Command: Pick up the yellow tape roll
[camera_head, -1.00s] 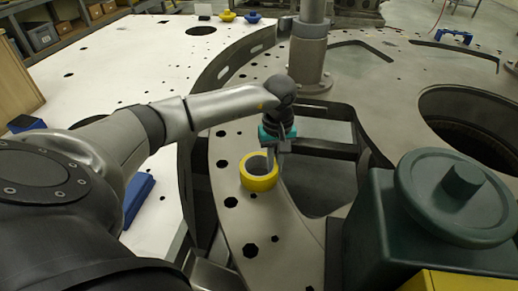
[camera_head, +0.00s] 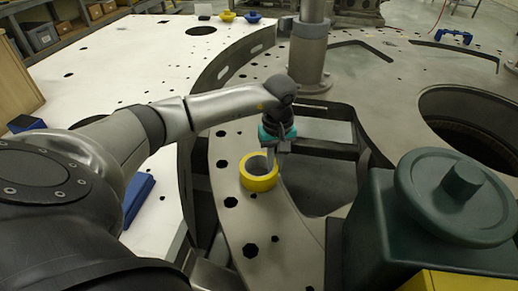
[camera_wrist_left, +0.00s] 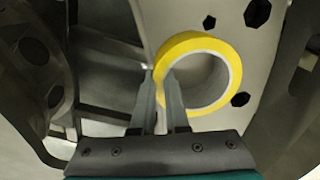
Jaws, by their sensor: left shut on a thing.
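The yellow tape roll (camera_head: 259,178) lies flat on the curved grey metal plate (camera_head: 262,228), its hole facing up. My left gripper (camera_head: 273,162) comes down at the roll's far right side and is shut on its wall. In the left wrist view the yellow tape roll (camera_wrist_left: 222,48) shows its white inner lining. There my left gripper (camera_wrist_left: 160,80) has one finger outside the ring and one inside the hole, with the wall between them. I see no gap under the roll. My right gripper is not in view.
A dark green machine part with a round knob (camera_head: 456,195) stands at the right front. A grey metal post (camera_head: 310,55) rises behind the gripper. An open gap in the plate lies right of the roll. A blue block (camera_head: 139,198) lies on the white table at left.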

